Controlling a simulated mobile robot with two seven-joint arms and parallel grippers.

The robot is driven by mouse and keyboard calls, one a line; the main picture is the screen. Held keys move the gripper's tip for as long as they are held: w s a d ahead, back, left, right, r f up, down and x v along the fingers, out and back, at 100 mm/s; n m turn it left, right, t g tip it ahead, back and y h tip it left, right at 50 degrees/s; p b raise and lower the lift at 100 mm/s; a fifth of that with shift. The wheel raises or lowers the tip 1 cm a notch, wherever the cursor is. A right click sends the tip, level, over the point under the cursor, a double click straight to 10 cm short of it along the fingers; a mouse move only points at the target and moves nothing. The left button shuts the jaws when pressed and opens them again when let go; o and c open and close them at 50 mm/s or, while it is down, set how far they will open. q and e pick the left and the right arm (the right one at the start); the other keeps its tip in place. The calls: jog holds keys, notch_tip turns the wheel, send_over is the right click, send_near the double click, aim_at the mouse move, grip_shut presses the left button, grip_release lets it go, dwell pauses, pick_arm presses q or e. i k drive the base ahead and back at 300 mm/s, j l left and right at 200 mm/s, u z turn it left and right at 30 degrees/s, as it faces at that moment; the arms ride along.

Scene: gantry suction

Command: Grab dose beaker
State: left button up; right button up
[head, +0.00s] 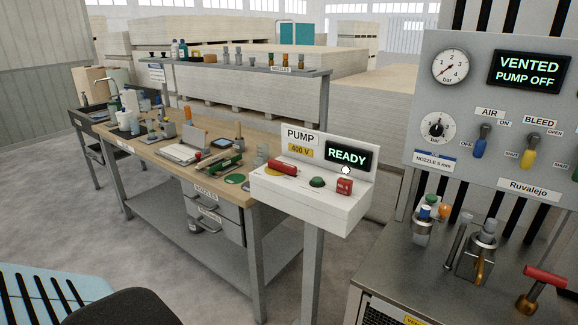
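I cannot single out a dose beaker for sure. Small pale and clear vessels (124,120) stand in a cluster at the far left end of the wooden workbench (166,142), close to the sink tap. They are too small to tell apart, and one of them may be the beaker. Neither of my grippers shows in the head view.
A white pump box (310,198) reading READY stands on a post at the bench's right end. A grey control panel (500,120) reads VENTED, PUMP OFF. Below it, a metal cabinet top (420,262) holds fittings. A shelf (240,69) with bottles and nozzles runs behind the bench.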

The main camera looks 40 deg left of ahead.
aim_at(259, 166)
jog(key=j+z, duration=0.3)
jog(key=k+j+z, duration=0.1)
jog(key=j+z, duration=0.2)
jog(key=j, duration=0.2)
jog(key=k+j+z, duration=0.1)
jog(key=j, duration=0.2)
jog(key=k+j+z, duration=0.1)
jog(key=j, duration=0.2)
jog(key=k+j+z, duration=0.1)
jog(key=j, duration=0.2)
jog(key=k+j, duration=0.1)
jog(key=j, duration=0.25)
jog(key=k+j, duration=0.15)
jog(key=j, duration=0.15)
jog(key=k+j, duration=0.1)
jog(key=j, duration=0.25)
jog(key=k+j, duration=0.1)
jog(key=j, duration=0.25)
jog(key=k+j+z, duration=0.1)
jog(key=j, duration=0.25)
